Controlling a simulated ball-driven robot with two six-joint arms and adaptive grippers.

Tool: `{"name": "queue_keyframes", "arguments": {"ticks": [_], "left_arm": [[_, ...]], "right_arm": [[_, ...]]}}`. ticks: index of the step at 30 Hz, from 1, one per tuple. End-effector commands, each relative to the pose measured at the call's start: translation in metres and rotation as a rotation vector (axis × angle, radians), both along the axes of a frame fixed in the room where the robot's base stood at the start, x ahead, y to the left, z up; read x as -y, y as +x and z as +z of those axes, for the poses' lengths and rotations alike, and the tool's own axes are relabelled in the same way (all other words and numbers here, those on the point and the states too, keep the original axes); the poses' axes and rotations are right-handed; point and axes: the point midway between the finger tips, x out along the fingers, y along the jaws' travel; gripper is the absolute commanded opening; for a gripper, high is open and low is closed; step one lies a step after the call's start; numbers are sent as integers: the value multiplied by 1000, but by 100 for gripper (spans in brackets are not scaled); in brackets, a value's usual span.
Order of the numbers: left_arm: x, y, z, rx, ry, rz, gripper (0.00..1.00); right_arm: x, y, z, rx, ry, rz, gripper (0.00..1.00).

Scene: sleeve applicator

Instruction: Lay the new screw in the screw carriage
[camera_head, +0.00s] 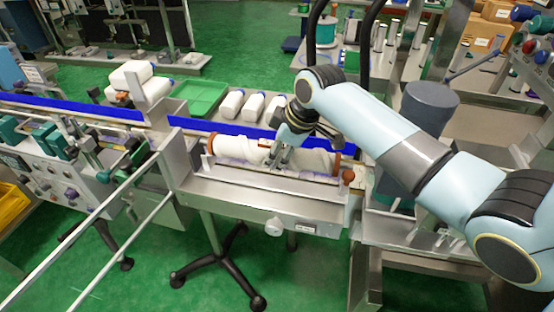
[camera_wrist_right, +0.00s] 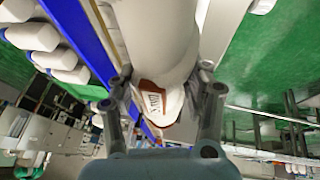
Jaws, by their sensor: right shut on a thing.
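The screw (camera_head: 238,148) is a thick white spiral roller with orange-brown ends. It lies lengthwise along the metal screw carriage (camera_head: 262,190) in the head view. I cannot tell whether it rests fully on the carriage. My right gripper (camera_head: 277,153) reaches down from above and is shut on the screw near its middle. In the right wrist view the white screw (camera_wrist_right: 160,40) passes between the fingers of my right gripper (camera_wrist_right: 164,80), and a brown-edged printed label shows near them. The gripper hides part of the screw. My left gripper is not in view.
A blue rail (camera_head: 220,130) runs behind the carriage. White bottles (camera_head: 252,107) and a green tray (camera_head: 195,97) sit beyond it. A control panel (camera_head: 60,165) stands at left. A brown knob (camera_head: 348,175) is at the carriage's right end.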

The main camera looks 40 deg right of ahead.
Motion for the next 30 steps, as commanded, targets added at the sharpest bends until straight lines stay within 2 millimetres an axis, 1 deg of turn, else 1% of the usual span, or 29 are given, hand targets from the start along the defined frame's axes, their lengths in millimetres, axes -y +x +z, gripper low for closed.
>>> {"name": "queue_keyframes", "arguments": {"ticks": [3,6,17,18,23,30], "left_arm": [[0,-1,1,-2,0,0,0],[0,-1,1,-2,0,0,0],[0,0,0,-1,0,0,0],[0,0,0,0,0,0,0],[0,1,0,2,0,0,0],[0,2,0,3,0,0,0]], "right_arm": [[0,0,-17,-1,1,-1,0],[0,1,-25,1,1,0,0],[0,1,-29,2,1,0,0],[0,0,-31,-2,0,-1,52],[0,0,-30,-2,0,-1,73],[0,-1,-30,-2,0,-1,73]]}}
